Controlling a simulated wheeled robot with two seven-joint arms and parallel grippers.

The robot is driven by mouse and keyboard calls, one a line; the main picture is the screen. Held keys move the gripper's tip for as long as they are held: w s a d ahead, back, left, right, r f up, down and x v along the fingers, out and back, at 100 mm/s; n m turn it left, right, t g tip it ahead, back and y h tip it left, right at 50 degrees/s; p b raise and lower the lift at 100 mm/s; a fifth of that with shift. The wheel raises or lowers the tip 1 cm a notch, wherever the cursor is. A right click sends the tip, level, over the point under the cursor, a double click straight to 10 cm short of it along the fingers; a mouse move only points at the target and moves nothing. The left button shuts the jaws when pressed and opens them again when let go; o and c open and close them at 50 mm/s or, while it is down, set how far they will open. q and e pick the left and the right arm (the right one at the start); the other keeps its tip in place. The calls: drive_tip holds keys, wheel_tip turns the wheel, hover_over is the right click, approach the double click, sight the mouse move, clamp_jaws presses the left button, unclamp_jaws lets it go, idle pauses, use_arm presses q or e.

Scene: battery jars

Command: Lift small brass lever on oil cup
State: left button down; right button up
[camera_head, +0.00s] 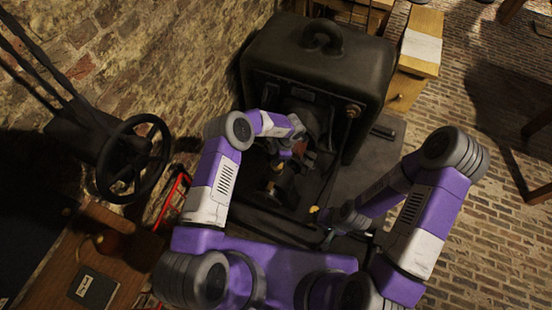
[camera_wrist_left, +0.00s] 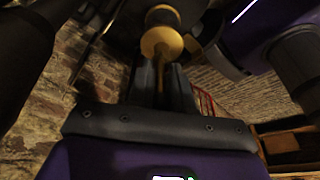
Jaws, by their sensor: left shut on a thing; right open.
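A brass piece with a rounded body and a narrow neck (camera_wrist_left: 161,40) stands at the top middle of the left wrist view. It looks like the oil cup, but I cannot make out a separate small lever. My left gripper (camera_wrist_left: 161,66) is shut on the brass piece, its two dark fingers at the lower part of it. In the head view my left gripper (camera_head: 284,157) is small and dark, over the black machine's front. Brass parts (camera_head: 277,167) show there dimly. My right gripper (camera_head: 325,212) is open, low at the machine's front right, partly lost in shadow.
The large black machine (camera_head: 318,60) stands behind my grippers. A steering wheel (camera_head: 133,158) on a column is at the left, by a brick wall (camera_head: 100,40). A wooden table (camera_head: 122,262) with a dark book (camera_head: 94,288) is lower left.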

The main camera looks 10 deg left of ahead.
use_arm(q)
drive_tip(key=c, duration=1.2)
unclamp_jaws()
drive_tip(key=shift+w+d, duration=0.1)
drive_tip(key=shift+d, duration=0.15)
drive_tip(key=shift+p+v, duration=0.45)
drive_tip(key=shift+v, duration=3.4)
drive_tip(key=shift+a, duration=0.1)
